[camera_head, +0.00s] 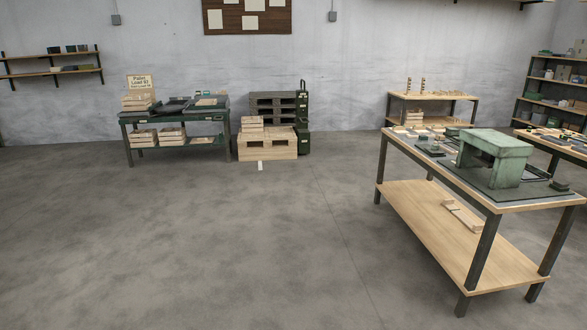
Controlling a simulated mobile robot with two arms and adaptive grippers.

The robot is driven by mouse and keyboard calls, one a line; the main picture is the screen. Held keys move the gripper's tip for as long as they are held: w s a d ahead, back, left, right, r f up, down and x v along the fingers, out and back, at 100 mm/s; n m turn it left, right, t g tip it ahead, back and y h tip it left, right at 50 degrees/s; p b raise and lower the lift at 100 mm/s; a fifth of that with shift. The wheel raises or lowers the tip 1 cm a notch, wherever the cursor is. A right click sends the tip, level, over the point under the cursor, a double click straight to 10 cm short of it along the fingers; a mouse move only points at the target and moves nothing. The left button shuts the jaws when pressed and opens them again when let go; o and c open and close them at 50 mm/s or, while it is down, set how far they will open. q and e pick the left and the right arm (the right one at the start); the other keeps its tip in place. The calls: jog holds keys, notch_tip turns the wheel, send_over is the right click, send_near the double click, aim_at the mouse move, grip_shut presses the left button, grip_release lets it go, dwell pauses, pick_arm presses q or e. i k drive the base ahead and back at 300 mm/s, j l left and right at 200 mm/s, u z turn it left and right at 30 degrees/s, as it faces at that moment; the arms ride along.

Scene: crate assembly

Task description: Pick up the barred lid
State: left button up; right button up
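I cannot make out a barred lid for certain. A light wooden slatted piece (462,215) lies on the lower shelf of the workbench at right; it is too small to tell what it is. Small wooden crates (138,102) stand on the dark green table at the back left, and more wooden crates (172,135) sit on its lower shelf. Neither of my grippers is in view.
The workbench (430,208) at right carries a green machine (495,158). A wooden table (440,97) stands behind the workbench. The grey floor (220,240) is clear in front and at left.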

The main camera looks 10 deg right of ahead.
aim_at(437, 128)
jog(key=i+z, duration=0.1)
jog(key=i, duration=0.55)
jog(key=i+z, duration=0.1)
jog(key=i, duration=0.6)
jog(key=i+j+z, duration=0.1)
jog(key=i, duration=0.55)
jog(key=i+z, duration=0.25)
jog(key=i, duration=0.8)
jog(key=i+j+z, duration=0.1)
jog(key=i+z, duration=0.15)
jog(key=i, duration=1.85)
jog(key=i+u, duration=0.1)
jog(key=i, duration=2.25)
jog(key=i+z, duration=0.25)
jog(key=z, duration=0.2)
jog(key=i+j+z, duration=0.1)
jog(key=z, duration=0.4)
jog(key=i+j+z, duration=0.25)
jog(key=z, duration=0.2)
jog(key=i+j+z, duration=0.1)
jog(key=i+z, duration=0.15)
jog(key=z, duration=0.2)
jog(key=i+j+z, duration=0.2)
jog(key=z, duration=0.25)
jog(key=i+j, duration=0.05)
jog(key=i, duration=0.05)
